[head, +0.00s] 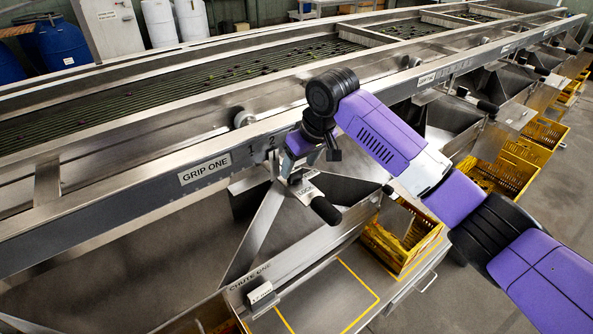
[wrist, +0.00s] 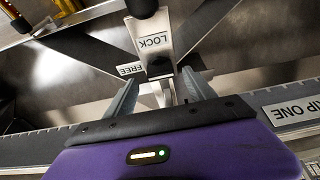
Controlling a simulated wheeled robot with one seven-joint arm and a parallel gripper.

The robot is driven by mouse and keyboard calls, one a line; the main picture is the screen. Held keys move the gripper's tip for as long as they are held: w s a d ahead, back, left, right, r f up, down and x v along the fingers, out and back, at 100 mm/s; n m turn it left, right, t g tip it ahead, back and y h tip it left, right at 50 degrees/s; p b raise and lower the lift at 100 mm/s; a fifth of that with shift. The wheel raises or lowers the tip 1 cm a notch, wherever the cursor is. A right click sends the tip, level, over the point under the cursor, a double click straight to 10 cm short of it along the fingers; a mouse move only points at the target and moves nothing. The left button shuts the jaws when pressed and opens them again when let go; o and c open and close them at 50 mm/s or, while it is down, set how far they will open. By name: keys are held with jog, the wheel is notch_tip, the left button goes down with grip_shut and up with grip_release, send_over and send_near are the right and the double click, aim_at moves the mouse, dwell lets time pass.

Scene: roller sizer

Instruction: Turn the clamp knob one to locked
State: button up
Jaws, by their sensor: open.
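My gripper (wrist: 160,80) is open in the wrist view, its two grey fingers apart on either side of a small dark and metal fitting (wrist: 160,68). I cannot tell whether they touch it. A metal plate marked LOCK (wrist: 153,42) runs from this fitting to a black rounded handle end (wrist: 142,7). A FREE label (wrist: 130,68) sits left of the fitting. In the head view my gripper (head: 294,167) is over the rail by the plate (head: 304,190) and its black handle (head: 326,210). My wrist partly hides the fitting there. Which part is clamp knob one is not clear.
The steel rail carries a GRIP ONE label (head: 205,168) and a scale. A sloping chute with a CHUTE ONE label (head: 250,277) lies below. A yellow crate (head: 402,240) stands right of it. The roller bed (head: 170,95) runs behind the rail.

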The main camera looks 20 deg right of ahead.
aim_at(296, 172)
jog(key=shift+x, duration=1.75)
jog(key=c, duration=1.4)
